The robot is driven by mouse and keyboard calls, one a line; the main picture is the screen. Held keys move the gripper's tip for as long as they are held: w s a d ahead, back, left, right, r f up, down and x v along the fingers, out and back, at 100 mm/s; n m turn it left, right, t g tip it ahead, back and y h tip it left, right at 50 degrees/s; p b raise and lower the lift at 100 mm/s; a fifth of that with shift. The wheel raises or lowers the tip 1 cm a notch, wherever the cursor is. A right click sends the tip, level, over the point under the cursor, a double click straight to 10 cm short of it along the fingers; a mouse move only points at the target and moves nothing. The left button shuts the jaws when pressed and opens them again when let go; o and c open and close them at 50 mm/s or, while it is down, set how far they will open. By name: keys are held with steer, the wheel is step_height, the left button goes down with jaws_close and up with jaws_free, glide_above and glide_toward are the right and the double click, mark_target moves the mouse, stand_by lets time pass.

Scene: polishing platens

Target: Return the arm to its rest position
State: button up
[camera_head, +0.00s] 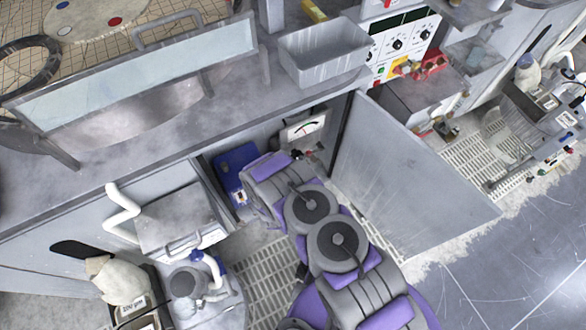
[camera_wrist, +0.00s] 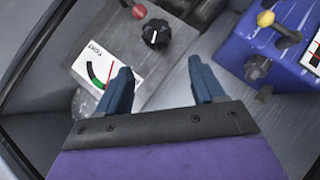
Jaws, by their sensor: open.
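My arm, grey and purple, reaches up from the bottom of the head view into an open cabinet under the bench. Its far end is inside the opening, and the gripper fingers cannot be made out there. In the wrist view my gripper (camera_wrist: 160,66) is open, its two dark blue fingers apart with nothing between them. Beyond the fingers is a grey panel with a black knob (camera_wrist: 155,33) and a dial gauge (camera_wrist: 98,74) marked TIGHT. The gauge also shows in the head view (camera_head: 303,127). Whether the fingers touch the panel cannot be told.
The cabinet door (camera_head: 405,180) stands open just right of my arm. A blue box (camera_head: 232,168) sits left of the arm's end; it also shows in the wrist view (camera_wrist: 238,45). A grey bin (camera_head: 320,58) is on the bench above. Open floor (camera_head: 500,270) lies lower right.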

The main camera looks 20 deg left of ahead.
steer(key=shift+v, duration=0.8)
steer(key=shift+r, duration=0.1)
steer(key=w+d+r+m+g+h, duration=0.15)
steer(key=w+r+m+g, duration=0.45)
steer(key=r, duration=0.7)
steer(key=d+r+m+g, duration=0.1)
steer(key=d+r, duration=0.4)
steer(key=r, duration=0.3)
steer(key=d+r+m, duration=0.1)
steer(key=d+r, duration=0.3)
steer(key=r, duration=0.5)
steer(key=s+d+r+m+g, duration=0.3)
steer(key=s+d+r, duration=1)
steer(key=r, duration=0.1)
steer(key=s+d+r+m+g, duration=0.1)
steer(key=s+d+r, duration=0.1)
steer(key=s, duration=0.5)
steer(key=s+d+r+m+g+h, duration=0.1)
steer(key=s+d+r, duration=0.2)
steer(key=s, duration=0.3)
steer(key=s+d+r+g, duration=0.1)
steer(key=s+d+r, duration=0.2)
steer(key=s+d, duration=0.2)
steer(key=s, duration=0.2)
steer(key=shift+s+m, duration=0.35)
steer(key=shift+m, duration=0.05)
